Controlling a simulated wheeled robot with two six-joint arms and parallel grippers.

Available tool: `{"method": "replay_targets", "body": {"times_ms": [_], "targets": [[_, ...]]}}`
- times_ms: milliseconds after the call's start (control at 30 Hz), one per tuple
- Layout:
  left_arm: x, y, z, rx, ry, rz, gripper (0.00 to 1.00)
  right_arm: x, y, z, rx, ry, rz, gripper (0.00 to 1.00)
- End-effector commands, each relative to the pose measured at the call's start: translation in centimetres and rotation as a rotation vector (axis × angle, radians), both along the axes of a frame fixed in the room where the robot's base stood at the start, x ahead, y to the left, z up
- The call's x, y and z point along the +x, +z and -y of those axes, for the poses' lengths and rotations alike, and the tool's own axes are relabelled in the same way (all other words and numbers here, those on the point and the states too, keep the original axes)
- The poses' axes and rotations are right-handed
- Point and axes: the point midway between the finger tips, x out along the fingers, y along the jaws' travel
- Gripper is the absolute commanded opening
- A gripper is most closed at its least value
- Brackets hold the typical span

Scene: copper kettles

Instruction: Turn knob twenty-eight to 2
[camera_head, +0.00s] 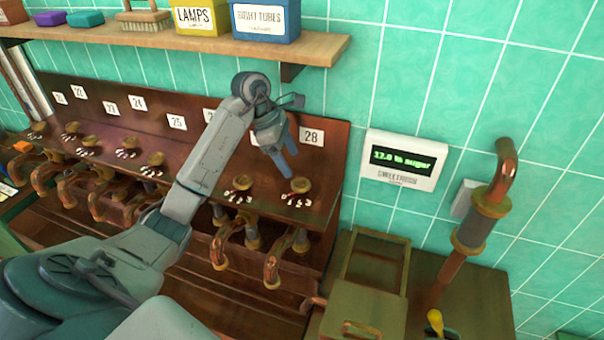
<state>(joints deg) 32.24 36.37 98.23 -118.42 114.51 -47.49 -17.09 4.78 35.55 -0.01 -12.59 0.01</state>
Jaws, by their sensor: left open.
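The white label 28 (311,136) is on the brown panel at its right end. Knob twenty-eight (301,185) is a small brass knob on the ledge below that label, with white scale marks around its front and a reddish spot on it. The marks are too small to read, so I cannot tell its setting. My left gripper (289,164) is open and empty, with its fingers pointing down just above and left of the knob, apart from it. My left forearm hides part of the panel and some labels. My right gripper is out of view.
Another knob (239,183) sits just left, and several more line the ledge. Copper spouts (272,268) hang below. A wooden shelf (180,40) with boxes is above. A white display (403,160) reading about "12.0 to sugar" and a copper pipe (487,205) are right.

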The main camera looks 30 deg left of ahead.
Motion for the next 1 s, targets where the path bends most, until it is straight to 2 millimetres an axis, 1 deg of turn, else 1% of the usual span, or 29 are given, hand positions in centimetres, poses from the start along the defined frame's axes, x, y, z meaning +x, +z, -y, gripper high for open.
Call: {"method": "replay_targets", "body": {"times_ms": [100, 367, 433, 600, 900, 967, 1000], "targets": [[0.0, -1.2, 0.0, 0.011, 0.0, -0.01, 0.7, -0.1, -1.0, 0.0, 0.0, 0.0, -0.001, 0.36], [0.7, -5.0, 1.5, 0.008, 0.0, -0.01, 0.7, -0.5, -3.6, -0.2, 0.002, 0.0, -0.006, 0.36], [0.8, -5.4, 1.8, 0.007, -0.001, -0.011, 0.7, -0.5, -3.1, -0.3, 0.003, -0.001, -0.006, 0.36], [1.0, -6.6, 2.3, 0.008, 0.0, -0.01, 0.7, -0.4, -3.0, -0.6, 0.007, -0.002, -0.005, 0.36], [1.1, -6.8, 2.4, 0.008, 0.001, -0.008, 0.7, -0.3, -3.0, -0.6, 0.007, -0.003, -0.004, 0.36], [1.1, -6.8, 2.4, 0.008, 0.001, -0.008, 0.58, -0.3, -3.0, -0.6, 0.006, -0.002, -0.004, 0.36], [1.1, -6.8, 2.4, 0.008, 0.001, -0.008, 0.5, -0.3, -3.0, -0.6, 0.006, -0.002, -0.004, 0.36]]}}
